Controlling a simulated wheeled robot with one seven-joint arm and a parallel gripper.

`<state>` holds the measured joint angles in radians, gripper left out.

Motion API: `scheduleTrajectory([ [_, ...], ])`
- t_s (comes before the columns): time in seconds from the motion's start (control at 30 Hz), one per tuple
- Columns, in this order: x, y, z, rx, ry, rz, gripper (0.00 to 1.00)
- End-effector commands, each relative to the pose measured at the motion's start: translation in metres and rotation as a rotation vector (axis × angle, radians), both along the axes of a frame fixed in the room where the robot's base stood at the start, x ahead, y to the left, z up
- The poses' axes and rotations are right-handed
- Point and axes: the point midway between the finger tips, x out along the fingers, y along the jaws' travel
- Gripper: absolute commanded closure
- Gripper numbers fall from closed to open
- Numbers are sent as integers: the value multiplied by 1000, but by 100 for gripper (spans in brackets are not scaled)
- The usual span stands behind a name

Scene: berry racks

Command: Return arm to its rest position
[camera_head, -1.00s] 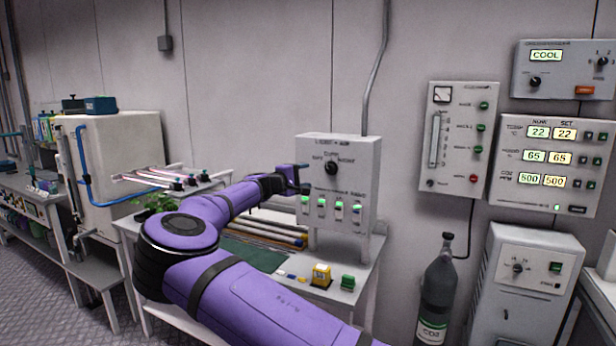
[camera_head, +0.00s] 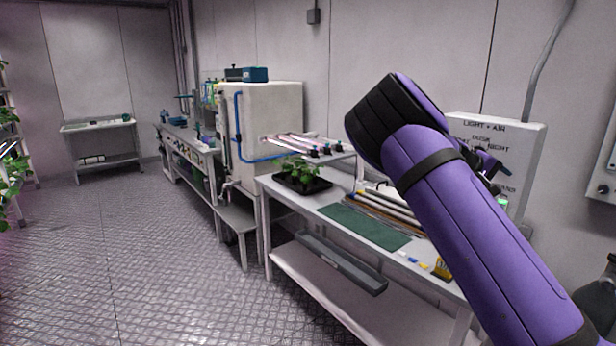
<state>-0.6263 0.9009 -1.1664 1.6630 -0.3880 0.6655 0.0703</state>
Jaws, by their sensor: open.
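My purple arm (camera_head: 465,225) rises from the lower right, bent up with its black-banded elbow (camera_head: 375,125) high in the picture. My gripper (camera_head: 490,172) shows only as a dark shape behind the arm's right edge, in front of the light and air control box (camera_head: 520,140). It is open, and I see nothing held in it. Most of the wrist and part of the box are hidden by the arm.
A white bench (camera_head: 262,195) holds a black tray of seedlings (camera_head: 303,186), a green mat (camera_head: 365,228) and rods. A white cabinet (camera_head: 275,105) with blue piping stands beyond it. The metal floor (camera_head: 130,250) at left is clear. A small table (camera_head: 100,126) stands far back.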

Motion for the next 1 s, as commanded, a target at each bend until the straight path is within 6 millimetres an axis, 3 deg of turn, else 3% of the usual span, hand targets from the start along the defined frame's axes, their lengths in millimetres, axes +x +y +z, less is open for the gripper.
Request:
scheduleTrajectory([
  [0.2,-49,-11,-11,237,-40,-80,41],
  [0.4,-89,-3,-14,436,-75,-121,41],
  [0.67,-138,26,-2,667,-121,-134,41],
  [1.0,-206,76,34,907,-181,-88,41],
])
